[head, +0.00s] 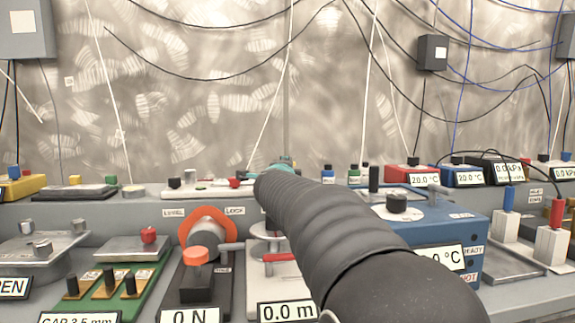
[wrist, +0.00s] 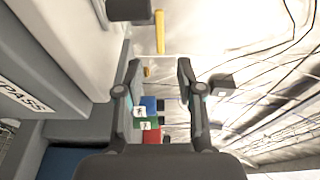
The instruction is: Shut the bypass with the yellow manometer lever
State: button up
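My gripper (wrist: 160,67) is open in the wrist view, with its two dark fingers apart and nothing between them that it touches. A yellow bar (wrist: 160,32) shows beyond the fingertips near the top; I cannot tell for sure that it is the manometer lever. A small yellow-brown piece (wrist: 147,71) shows between the fingers, farther off. A label ending in "PASS" (wrist: 22,95) is on the grey surface at the left. In the head view my dark arm reaches toward the back ledge and hides most of the gripper. The manometer lever cannot be made out there.
A dark block (wrist: 129,9) is at the top. In the head view, an orange ring (head: 207,222), a blue box (head: 455,232) and a 0.0 kPa display (head: 508,167) crowd the bench. Cables hang behind.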

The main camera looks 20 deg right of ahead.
jog(key=p+x, duration=0.1)
jog(key=x, duration=0.8)
jog(key=shift+w+d, duration=0.2)
jog(key=shift+w, duration=0.1)
grip_shut()
